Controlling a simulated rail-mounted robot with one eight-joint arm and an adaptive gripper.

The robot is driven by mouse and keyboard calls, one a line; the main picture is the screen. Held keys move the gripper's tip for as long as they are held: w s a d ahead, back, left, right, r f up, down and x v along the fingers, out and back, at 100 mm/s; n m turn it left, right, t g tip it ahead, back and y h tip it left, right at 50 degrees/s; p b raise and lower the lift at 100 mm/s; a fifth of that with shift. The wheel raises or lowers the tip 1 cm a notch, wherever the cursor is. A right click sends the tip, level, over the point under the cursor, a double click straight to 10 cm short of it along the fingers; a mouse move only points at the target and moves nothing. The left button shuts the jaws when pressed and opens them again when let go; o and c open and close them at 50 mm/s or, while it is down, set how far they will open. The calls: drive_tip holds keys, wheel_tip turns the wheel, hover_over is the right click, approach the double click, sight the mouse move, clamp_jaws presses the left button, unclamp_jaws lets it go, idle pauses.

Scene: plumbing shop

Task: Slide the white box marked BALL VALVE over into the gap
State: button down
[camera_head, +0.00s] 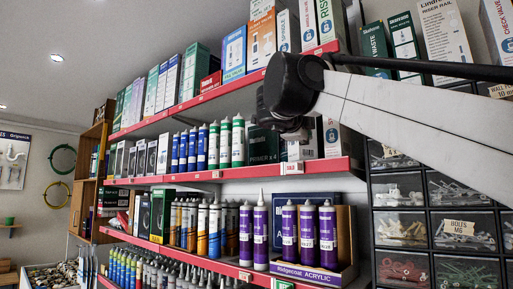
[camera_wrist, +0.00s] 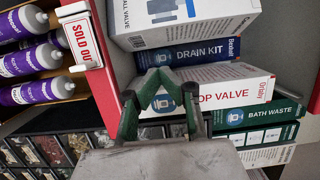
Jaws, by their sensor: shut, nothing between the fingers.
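The white box marked BALL VALVE (camera_wrist: 185,32) lies across the top of the wrist view. In the head view my gripper (camera_head: 291,130) is at the right end of the middle shelf. The gap is not clearly visible.
The DRAIN KIT box (camera_wrist: 205,51), a white valve box with red lettering (camera_wrist: 235,94) and the BATH WASTE box (camera_wrist: 265,112) stand beside it. A SOLD OUT tag (camera_wrist: 79,40) hangs on the red shelf edge. Parts bins (camera_head: 400,227) stand at right.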

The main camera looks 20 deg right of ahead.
sight(293, 143)
drive_tip(key=p+x, duration=0.2)
drive_tip(key=x, duration=0.7)
drive_tip(key=shift+w+d, duration=0.1)
drive_tip(key=shift+w, duration=0.1)
drive_tip(key=w+a+p, duration=0.1)
drive_tip(key=w, duration=0.1)
drive_tip(key=w+a+p, duration=0.1)
drive_tip(key=w, duration=0.1)
drive_tip(key=w+a, duration=0.1)
drive_tip(key=w, duration=0.1)
drive_tip(key=shift+a+p, duration=0.3)
drive_tip(key=shift+p, duration=0.1)
drive_tip(key=shift+a, duration=0.3)
drive_tip(key=shift+w, duration=0.1)
